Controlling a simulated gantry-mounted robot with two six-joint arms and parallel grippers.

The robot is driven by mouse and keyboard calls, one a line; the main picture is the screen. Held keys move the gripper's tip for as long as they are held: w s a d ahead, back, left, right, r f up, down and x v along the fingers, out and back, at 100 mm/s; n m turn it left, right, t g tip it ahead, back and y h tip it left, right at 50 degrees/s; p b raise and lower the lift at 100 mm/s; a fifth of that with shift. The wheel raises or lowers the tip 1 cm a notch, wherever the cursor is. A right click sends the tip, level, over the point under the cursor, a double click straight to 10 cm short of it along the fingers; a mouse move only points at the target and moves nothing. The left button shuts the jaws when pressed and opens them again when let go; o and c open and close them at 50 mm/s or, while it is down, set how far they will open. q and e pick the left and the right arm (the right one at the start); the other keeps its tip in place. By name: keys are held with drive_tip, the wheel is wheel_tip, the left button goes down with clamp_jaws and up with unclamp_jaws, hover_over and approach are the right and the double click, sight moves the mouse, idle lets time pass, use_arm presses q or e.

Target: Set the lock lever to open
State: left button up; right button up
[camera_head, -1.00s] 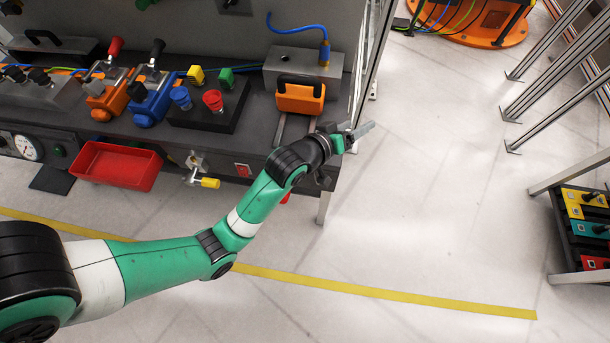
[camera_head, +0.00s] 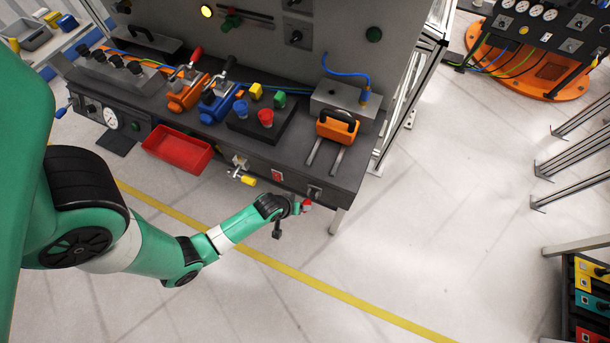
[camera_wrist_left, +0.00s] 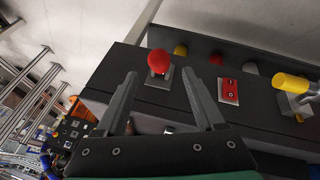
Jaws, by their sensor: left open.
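A small lever with a red ball knob (camera_head: 307,205) sits on a metal plate at the right end of the bench's front face. The left wrist view shows this red knob (camera_wrist_left: 158,62) just ahead, lined up between my fingertips. My left gripper (camera_head: 298,208) is at the bench front, close to the knob, with its jaws (camera_wrist_left: 160,76) apart and nothing between them. A second lever with a yellow handle (camera_head: 246,180) is on the same face, further left; it is at the right edge of the wrist view (camera_wrist_left: 292,84). No label tells which lever is the lock. My right gripper is not in view.
A red rocker switch (camera_head: 277,176) lies between the two levers. A red tray (camera_head: 178,149) sticks out further left. Above, the bench carries an orange block with a black handle (camera_head: 337,126) and several valves and buttons. The floor in front is clear.

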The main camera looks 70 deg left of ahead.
sight(307, 203)
use_arm(q)
drive_tip(key=b+x, duration=0.2)
drive_tip(key=x, duration=0.5)
drive_tip(key=shift+b, duration=0.3)
clamp_jaws()
idle(0.9)
